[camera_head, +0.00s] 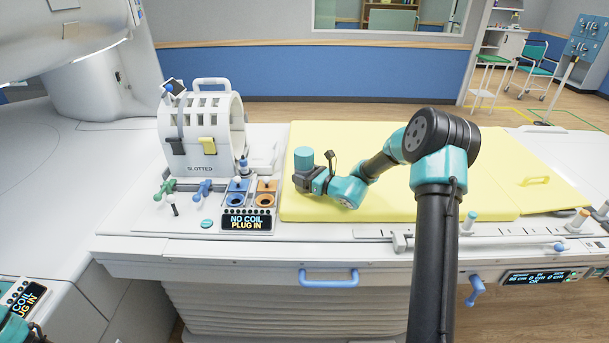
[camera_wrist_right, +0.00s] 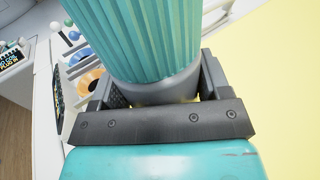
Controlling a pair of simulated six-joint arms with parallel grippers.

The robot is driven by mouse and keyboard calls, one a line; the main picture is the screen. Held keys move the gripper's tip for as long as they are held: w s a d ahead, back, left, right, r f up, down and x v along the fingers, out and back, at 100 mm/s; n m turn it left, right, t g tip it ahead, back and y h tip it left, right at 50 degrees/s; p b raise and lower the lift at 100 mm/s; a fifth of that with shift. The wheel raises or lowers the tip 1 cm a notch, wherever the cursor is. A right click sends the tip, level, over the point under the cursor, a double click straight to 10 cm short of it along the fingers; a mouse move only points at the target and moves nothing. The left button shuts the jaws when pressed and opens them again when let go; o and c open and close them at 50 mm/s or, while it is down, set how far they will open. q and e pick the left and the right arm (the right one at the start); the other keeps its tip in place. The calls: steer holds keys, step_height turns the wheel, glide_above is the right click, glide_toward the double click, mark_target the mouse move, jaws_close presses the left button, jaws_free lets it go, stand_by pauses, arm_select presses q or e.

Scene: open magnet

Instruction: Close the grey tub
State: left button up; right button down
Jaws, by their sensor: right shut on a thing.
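My right gripper (camera_head: 302,179) is over the left part of the yellow pad. It is shut on a teal ribbed cylinder (camera_head: 303,157) with a grey lower part. In the right wrist view the ribbed cylinder (camera_wrist_right: 140,35) rises between the two dark jaws, which grip its grey part (camera_wrist_right: 155,92). The cylinder looks about upright in the head view; I cannot tell whether it touches the pad. No separate grey tub or loose lid can be made out.
The yellow pad (camera_head: 400,206) is mostly clear. A white slotted coil (camera_head: 205,130) stands to the left, with blue and orange sockets (camera_head: 265,192), coloured plugs and a "NO COIL PLUG IN" display (camera_head: 247,221) before it. A rail (camera_head: 480,234) runs along the front edge.

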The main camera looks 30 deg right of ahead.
steer(key=shift+f, duration=0.15)
steer(key=shift+c, duration=0.4)
jaws_free()
steer(key=shift+s+d, duration=0.1)
steer(key=shift+s, duration=0.1)
steer(key=v, duration=1.1)
steer(key=shift+s, duration=0.35)
